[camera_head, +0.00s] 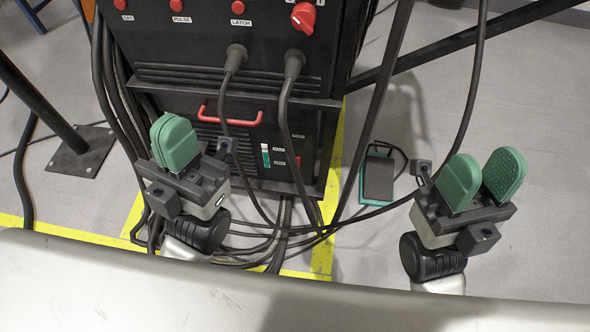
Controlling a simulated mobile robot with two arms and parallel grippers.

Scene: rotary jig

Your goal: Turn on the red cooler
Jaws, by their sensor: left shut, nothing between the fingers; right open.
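No red-bodied cooler shows. The lower black unit (262,182) of the stacked machine has a red handle (231,112) across its front. A green-and-white level strip (265,155) is on its right side, and a small red part (298,162), perhaps a switch, sits beside it, partly behind a cable. My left gripper (175,142) is shut and empty, in front of the unit's left side, and hides part of its front. My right gripper (483,172) is open and empty, well to the right of the unit.
The upper black unit (215,55) has red knobs and two thick plugged cables hanging across the lower unit's front. A foot pedal (378,178) lies on the floor right of the machine. Cables loop over the floor. A black post base (80,153) stands at left.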

